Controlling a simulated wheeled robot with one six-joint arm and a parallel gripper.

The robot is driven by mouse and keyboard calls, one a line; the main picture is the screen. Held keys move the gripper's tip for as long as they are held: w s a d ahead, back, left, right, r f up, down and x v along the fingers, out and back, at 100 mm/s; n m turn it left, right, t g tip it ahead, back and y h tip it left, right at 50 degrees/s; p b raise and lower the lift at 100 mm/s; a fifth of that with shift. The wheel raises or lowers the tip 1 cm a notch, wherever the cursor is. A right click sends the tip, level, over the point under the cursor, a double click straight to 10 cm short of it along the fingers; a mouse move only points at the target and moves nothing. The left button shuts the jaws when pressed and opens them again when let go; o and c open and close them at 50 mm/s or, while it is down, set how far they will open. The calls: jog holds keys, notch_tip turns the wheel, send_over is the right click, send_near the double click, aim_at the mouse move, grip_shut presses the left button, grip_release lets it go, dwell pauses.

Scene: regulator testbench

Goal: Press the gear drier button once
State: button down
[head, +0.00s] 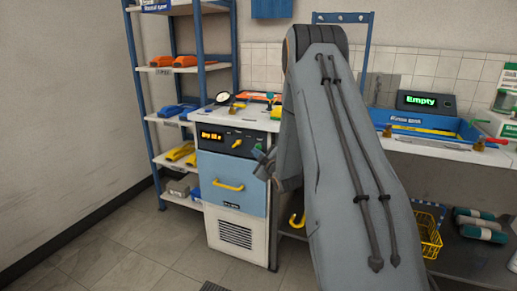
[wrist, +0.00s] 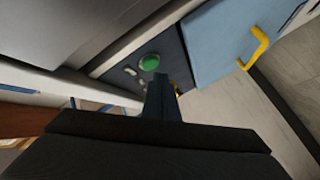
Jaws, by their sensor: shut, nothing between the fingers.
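The gear drier is a white cabinet with a dark control panel (head: 216,144), an orange lit display (head: 211,136) and a blue drawer front with a yellow handle (head: 229,185). In the wrist view a round green button (wrist: 150,62) sits on the dark panel (wrist: 168,48), in clear view. My gripper (wrist: 161,78) is shut and empty, its tip just below the button in the picture. I cannot tell whether it touches the panel. In the head view my gripper (head: 262,158) is beside the panel's right end, and my arm covers much of the middle.
Blue-framed shelves (head: 177,68) with tools stand to the left. A gauge (head: 223,98) and other items lie on the counter above the drier. A blue tray (head: 425,122) and an "Empty" display (head: 424,101) are at right. The floor (head: 130,245) at left front is clear.

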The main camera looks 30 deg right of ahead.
jog(key=shift+a, duration=0.1)
jog(key=shift+s+a+p, duration=0.4)
jog(key=shift+s+a, duration=0.4)
jog(key=shift+a, duration=0.2)
jog(key=shift+s+a+p, duration=0.35)
jog(key=shift+s+a, duration=0.45)
jog(key=shift+a, duration=0.15)
